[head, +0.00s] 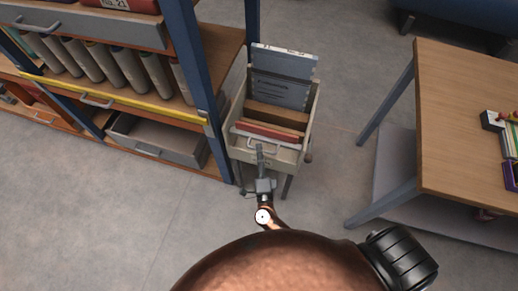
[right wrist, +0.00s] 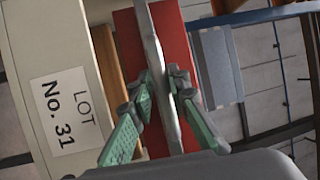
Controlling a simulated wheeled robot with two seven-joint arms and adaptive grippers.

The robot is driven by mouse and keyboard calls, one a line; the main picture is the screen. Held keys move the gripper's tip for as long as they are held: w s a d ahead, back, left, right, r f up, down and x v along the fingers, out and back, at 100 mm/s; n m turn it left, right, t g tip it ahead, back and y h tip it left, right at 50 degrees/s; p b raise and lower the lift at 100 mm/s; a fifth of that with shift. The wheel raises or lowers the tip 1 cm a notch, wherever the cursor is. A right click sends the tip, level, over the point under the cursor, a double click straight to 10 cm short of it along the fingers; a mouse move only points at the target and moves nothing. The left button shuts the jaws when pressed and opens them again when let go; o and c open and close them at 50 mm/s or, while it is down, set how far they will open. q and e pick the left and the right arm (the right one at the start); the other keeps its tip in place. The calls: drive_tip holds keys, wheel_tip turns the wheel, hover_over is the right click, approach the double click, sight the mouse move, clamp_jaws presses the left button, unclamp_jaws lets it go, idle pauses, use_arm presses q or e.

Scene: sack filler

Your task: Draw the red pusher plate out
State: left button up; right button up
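The red pusher plate (head: 268,131) stands crosswise inside a cream open-topped box on legs (head: 238,147), near its front end. In the right wrist view the red plate (right wrist: 180,35) fills the middle, behind a pale grey bar handle (right wrist: 153,40). The handle (head: 262,148) also shows at the box's front in the head view. My right gripper (head: 261,150) reaches the handle from the front. In the right wrist view its green-padded fingers (right wrist: 160,88) lie on either side of the bar, with the tips appearing to touch it. My left gripper is out of view.
A blue-posted shelf rack (head: 200,75) with binders and drawers stands close on the left. A wooden table (head: 465,130) stands on the right. Grey floor (head: 340,110) lies clear between box and table. A "LOT No. 31" label (right wrist: 63,110) is on the cream panel.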

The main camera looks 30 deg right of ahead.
drive_tip(key=o, duration=0.3)
drive_tip(key=shift+w+r, duration=0.1)
drive_tip(key=shift+r, duration=0.05)
drive_tip(key=v, duration=1.2)
